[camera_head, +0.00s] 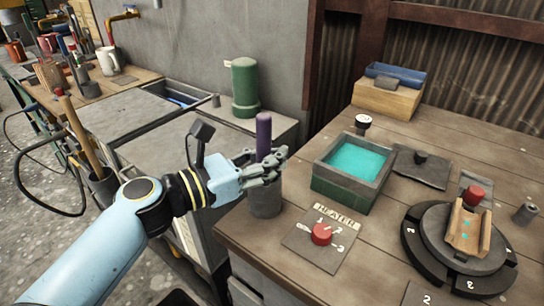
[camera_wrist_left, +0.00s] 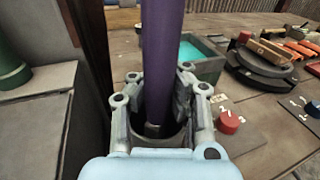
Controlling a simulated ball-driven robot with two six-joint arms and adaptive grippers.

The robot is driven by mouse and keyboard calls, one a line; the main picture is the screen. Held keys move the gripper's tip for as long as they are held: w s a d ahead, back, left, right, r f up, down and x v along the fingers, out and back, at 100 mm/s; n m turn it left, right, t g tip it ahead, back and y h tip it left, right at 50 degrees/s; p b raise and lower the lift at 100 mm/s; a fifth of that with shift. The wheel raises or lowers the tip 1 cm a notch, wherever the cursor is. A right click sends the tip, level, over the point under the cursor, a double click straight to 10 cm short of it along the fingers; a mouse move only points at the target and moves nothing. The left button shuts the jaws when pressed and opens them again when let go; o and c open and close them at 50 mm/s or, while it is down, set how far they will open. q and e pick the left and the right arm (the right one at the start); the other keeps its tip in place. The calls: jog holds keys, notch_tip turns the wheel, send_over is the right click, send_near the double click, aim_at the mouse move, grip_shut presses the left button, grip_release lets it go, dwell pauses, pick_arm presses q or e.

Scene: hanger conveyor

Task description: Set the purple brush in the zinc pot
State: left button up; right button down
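The purple brush (camera_head: 263,130) stands upright, and its thick handle also fills the middle of the left wrist view (camera_wrist_left: 162,50). My left gripper (camera_head: 268,165) has its fingers on both sides of the handle and appears shut on it. The grey zinc pot (camera_head: 265,203) stands at the table's left corner, directly under the gripper. In the left wrist view the brush's lower end reaches into the pot's round mouth (camera_wrist_left: 175,140). Its tip is hidden, so I cannot tell whether it touches the bottom. My right gripper is not in view.
A green-walled tray with turquoise liquid (camera_head: 345,183) stands right of the pot. A heater plate with a red knob (camera_head: 321,234) lies in front. A dark turntable (camera_head: 435,245) is further right. A green cylinder (camera_head: 245,85) stands behind the brush.

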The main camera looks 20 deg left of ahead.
pick_arm(q)
jog(key=o, duration=0.5)
jog(key=v, duration=0.5)
jog(key=b+v, duration=0.1)
jog(key=v, duration=0.4)
jog(key=shift+f, duration=0.2)
jog(key=shift+d, duration=0.1)
